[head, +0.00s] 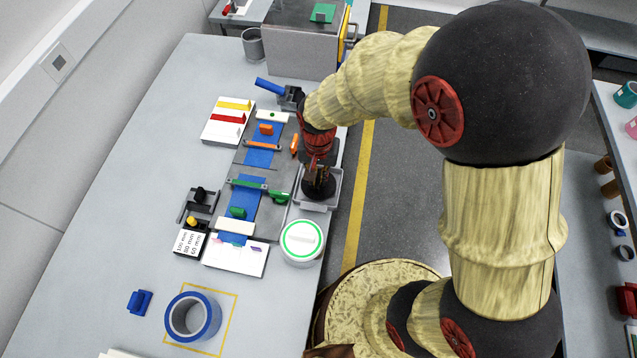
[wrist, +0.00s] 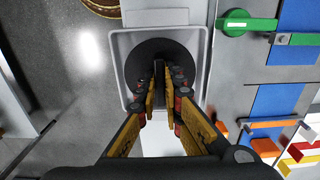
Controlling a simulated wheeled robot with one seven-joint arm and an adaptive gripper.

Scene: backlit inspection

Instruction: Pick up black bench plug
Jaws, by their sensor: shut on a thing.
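The black bench plug is a dark round disc with a narrow upright grip; in the wrist view (wrist: 143,57) it shows at the top centre, within the outline of a light grey tray (wrist: 116,62). My gripper (wrist: 167,80) is shut on its grip, with a finger on each side. In the head view, the plug (head: 318,190) is dark below my gripper (head: 318,166), over the tray (head: 334,190) at the bench's right edge. The fingers hide part of the plug. I cannot tell whether it rests on the tray floor.
Left of the tray is a grey board with blue strips (head: 245,195) and green and orange latches. A white round tub (head: 302,240) stands in front of the tray.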

